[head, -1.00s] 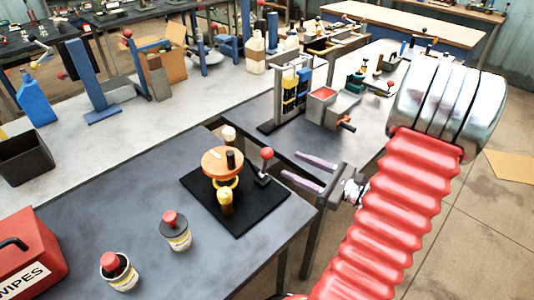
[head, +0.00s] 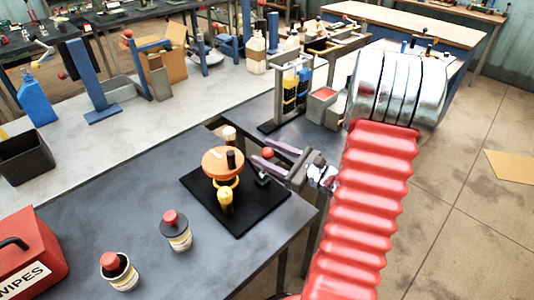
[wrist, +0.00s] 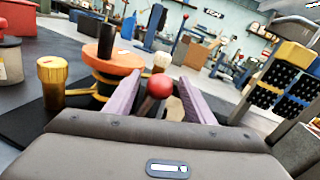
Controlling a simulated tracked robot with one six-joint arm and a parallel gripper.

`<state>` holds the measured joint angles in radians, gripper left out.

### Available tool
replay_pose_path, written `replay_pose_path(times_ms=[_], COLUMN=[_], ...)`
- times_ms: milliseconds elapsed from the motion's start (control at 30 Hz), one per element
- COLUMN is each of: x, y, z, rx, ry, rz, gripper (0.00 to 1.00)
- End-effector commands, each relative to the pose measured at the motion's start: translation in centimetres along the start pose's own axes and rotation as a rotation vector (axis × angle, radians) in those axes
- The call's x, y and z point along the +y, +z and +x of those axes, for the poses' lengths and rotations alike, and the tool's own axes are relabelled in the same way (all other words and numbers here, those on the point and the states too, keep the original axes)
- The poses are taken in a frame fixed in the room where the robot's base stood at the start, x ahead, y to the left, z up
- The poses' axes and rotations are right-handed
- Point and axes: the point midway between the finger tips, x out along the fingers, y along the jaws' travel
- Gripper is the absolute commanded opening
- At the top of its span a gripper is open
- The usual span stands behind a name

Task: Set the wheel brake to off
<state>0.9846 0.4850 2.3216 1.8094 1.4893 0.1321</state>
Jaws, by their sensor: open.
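The orange wheel (head: 222,161) sits on a black base plate (head: 238,222) on the near dark table, with a dark knob on top. Beside it on the plate is a lever with a red ball knob (head: 267,153), likely the wheel brake. My gripper (head: 261,151) is open, reaching in from the right with a finger on either side of the knob. In the wrist view the red ball (wrist: 160,86) shows between the two purple-grey fingers; I cannot tell whether either touches it. The lever's lower part is partly hidden, and no brake marking is readable.
A yellow-brass fitting (head: 225,202) stands at the plate's front and a pale-capped one (head: 229,134) behind the wheel. Two red-topped jars (head: 176,232) and a red wipes box (head: 28,255) are to the left.

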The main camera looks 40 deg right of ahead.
Motion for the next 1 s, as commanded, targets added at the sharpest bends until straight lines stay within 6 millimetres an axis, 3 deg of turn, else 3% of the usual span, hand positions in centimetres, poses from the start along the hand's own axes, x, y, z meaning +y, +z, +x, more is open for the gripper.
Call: replay_pose_path(times_ms=[333, 1000], x=[-0.01, 0.00], y=[-0.03, -0.03], z=[0.21, 0.19], rx=[0.001, 0.001], ry=[0.000, 0.000], rz=[0.000, 0.000], gripper=[0.47, 0.00])
